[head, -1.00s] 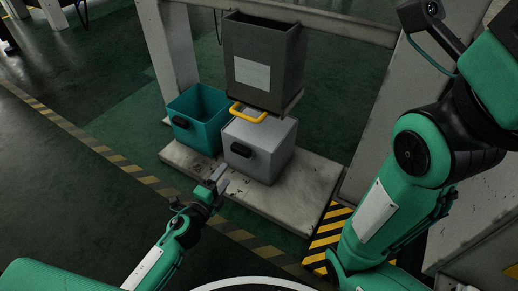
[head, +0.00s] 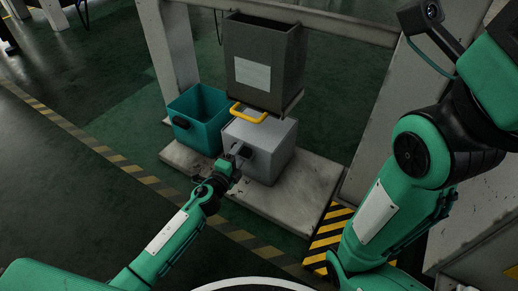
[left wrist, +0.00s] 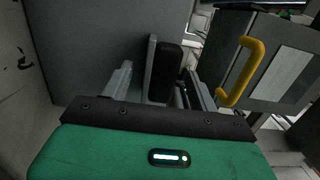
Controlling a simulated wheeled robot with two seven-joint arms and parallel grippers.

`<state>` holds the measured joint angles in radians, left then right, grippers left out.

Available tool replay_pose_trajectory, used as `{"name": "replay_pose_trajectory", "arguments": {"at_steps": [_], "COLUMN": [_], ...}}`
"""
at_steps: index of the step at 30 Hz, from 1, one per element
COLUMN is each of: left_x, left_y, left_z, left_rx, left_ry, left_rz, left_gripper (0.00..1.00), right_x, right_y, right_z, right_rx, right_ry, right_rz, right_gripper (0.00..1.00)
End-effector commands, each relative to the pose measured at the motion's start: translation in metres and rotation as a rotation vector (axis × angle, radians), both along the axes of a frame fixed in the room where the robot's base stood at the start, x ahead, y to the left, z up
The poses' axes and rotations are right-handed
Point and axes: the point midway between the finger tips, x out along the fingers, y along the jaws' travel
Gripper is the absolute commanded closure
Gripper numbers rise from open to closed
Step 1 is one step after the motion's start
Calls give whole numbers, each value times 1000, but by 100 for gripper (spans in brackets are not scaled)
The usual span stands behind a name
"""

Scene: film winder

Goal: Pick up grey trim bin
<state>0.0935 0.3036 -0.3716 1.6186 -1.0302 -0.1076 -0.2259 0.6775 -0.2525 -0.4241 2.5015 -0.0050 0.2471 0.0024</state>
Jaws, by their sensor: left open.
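The grey trim bin (head: 272,150) stands on a low pale platform, below a dark hopper. Its black handle (left wrist: 165,71) on the front face shows in the left wrist view between the two fingers. My left gripper (head: 238,152) is at the front of the bin, by the handle, with its jaws open. In the left wrist view the left gripper's fingers (left wrist: 160,85) lie on either side of the handle; whether they touch it I cannot tell. In the head view the gripper partly hides the handle. My right arm shows at the right, but its gripper is out of view.
A teal bin (head: 199,119) stands just left of the grey one on the platform (head: 308,190). The dark hopper (head: 262,66) with a yellow handle (head: 248,112) overhangs the grey bin closely. A machine post is at the right. The floor at left is clear.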

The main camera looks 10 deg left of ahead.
Motion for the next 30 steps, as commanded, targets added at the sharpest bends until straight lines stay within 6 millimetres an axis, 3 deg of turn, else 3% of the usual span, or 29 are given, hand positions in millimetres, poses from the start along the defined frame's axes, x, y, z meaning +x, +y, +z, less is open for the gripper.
{"name": "replay_pose_trajectory", "arguments": {"at_steps": [9,18,30], "left_x": [4,4,4], "left_y": [-1,-1,-1], "left_z": [0,0,4], "left_rx": [-1,-1,-1], "left_ry": [0,0,-2], "left_rz": [1,0,0], "left_gripper": [42,100,100], "right_x": [-2,-3,-1], "right_y": [1,0,0], "right_z": [2,2,4], "right_rx": [0,4,4], "right_ry": [-7,-9,-4], "right_rz": [4,6,5], "right_gripper": [100,100,100]}}
